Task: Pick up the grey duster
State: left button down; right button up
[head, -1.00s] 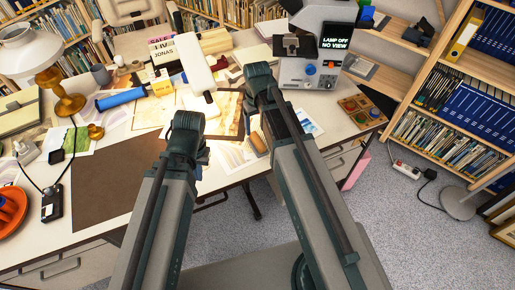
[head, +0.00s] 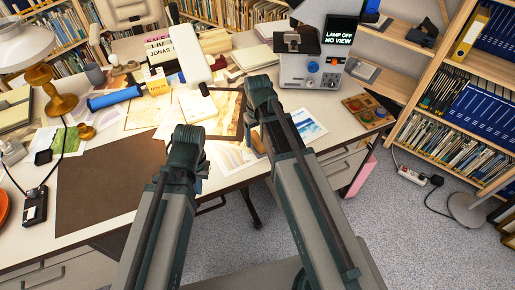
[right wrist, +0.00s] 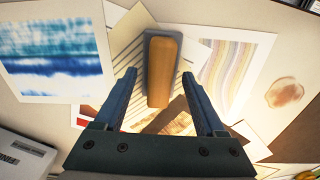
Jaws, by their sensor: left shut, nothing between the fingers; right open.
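The grey duster (right wrist: 165,70) shows in the right wrist view as a grey block with a rounded wooden back. It lies on papers, between and ahead of the open fingers of my right gripper (right wrist: 159,78); I cannot tell how high the fingers are above it. In the head view, a small part of the duster (head: 259,143) shows beside my right gripper (head: 262,103), whose arm hides the rest. My left gripper (head: 190,150) is shut and empty, over the desk's front edge to the left of the duster.
Striped prints (right wrist: 235,65) and a blue seascape print (right wrist: 55,55) lie around the duster. A brown mat (head: 95,190) covers the desk's left front. A white lamp head (head: 178,55) stands over the papers. A grey device with a screen (head: 312,68) stands behind right.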

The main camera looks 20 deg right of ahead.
aim_at(258, 139)
pick_arm(q)
jog(key=shift+f, duration=0.15)
pick_arm(e)
jog(key=shift+f, duration=0.2)
grip_shut()
jog(key=shift+r, duration=0.1)
